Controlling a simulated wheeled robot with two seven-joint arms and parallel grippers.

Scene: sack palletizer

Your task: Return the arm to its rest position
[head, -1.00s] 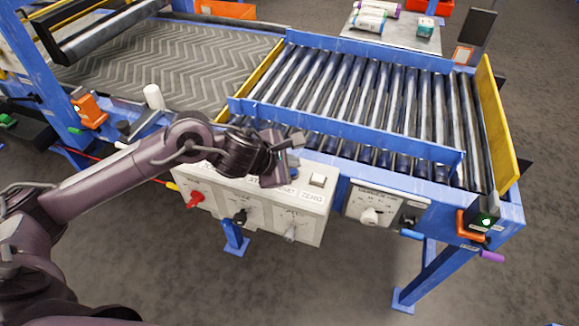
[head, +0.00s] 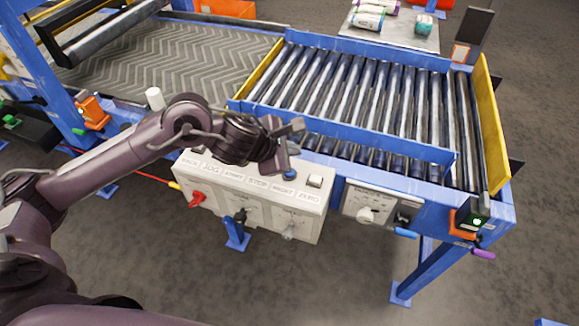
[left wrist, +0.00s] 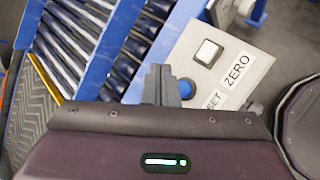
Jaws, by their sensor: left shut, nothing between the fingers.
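My left arm (head: 130,155) reaches in from the left in the head view. Its gripper (head: 293,128) is shut and empty, above the upper right part of the white control box (head: 255,208). In the left wrist view the shut fingers (left wrist: 161,84) show beside the blue button (left wrist: 186,88) and below the white square button (left wrist: 208,52), near the ZERO label (left wrist: 237,70). Whether the fingers touch the box is hard to tell, but they look raised above it. My right gripper is not in view.
The roller conveyor (head: 360,93) with blue rails lies behind the box, and a chevron belt (head: 170,60) is at the left. A red knob (head: 197,198) sticks out of the box front. A second panel (head: 372,206) is to the right. Grey floor is open in front.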

